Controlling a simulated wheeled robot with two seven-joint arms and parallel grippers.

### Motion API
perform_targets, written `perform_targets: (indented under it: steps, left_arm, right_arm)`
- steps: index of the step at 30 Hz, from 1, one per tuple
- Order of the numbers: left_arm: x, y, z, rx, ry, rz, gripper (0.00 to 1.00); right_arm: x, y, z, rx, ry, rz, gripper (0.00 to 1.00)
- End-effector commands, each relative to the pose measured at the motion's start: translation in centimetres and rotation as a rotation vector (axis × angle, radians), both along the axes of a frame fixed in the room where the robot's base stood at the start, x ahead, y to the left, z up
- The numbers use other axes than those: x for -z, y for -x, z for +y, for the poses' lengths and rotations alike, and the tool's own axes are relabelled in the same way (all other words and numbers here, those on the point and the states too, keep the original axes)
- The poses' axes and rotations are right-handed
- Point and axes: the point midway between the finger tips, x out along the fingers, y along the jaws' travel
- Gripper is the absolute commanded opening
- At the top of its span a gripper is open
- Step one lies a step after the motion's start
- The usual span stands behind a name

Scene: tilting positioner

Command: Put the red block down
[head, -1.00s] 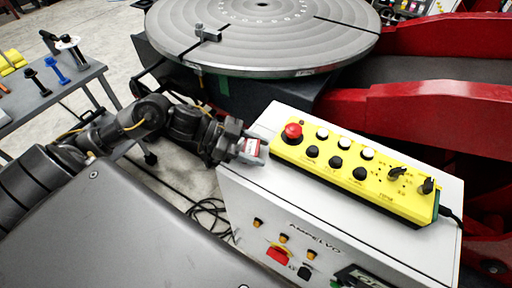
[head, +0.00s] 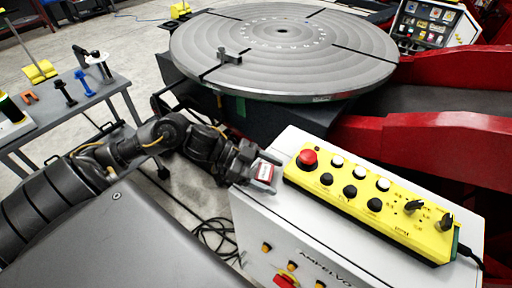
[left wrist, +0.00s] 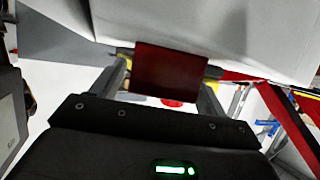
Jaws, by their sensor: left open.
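The red block (head: 264,172), with a pale face, is at the left end of the white control cabinet's top (head: 292,140), beside the yellow button box. My left gripper (head: 262,170) is around it, a finger on either side. In the left wrist view the red block (left wrist: 170,70) shows between the fingers of the left gripper (left wrist: 163,88), which are open, with a gap at the block's left side. The block's underside is hidden, so I cannot tell whether it rests on the cabinet. My right gripper is not in view.
The yellow button box (head: 370,200), with a red button (head: 307,158), lies just right of the gripper. A round grey turntable (head: 285,50) stands behind. Red machine arms (head: 430,135) are at the right. A grey table (head: 75,105) with small parts is at the left.

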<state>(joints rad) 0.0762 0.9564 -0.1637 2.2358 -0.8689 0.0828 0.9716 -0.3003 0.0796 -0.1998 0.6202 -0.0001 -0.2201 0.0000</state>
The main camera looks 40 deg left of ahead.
Motion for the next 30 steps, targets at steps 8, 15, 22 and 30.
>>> perform_targets:
  steps: [8,15,22,30]
  left_arm:
    - [-1.3,1.8,4.3,-0.004,-0.007,0.007,0.74]
    - [-3.0,3.1,7.3,-0.002,-0.004,0.006,0.74]
    - [-4.0,3.9,9.2,-0.002,0.0,0.004,0.74]
    - [-4.5,4.2,10.1,0.001,0.0,0.002,0.74]
  right_arm:
    - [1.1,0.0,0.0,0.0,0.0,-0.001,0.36]
    - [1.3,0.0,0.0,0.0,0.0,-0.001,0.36]
    - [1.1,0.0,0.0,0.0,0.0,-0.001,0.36]
    - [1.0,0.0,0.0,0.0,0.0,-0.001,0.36]
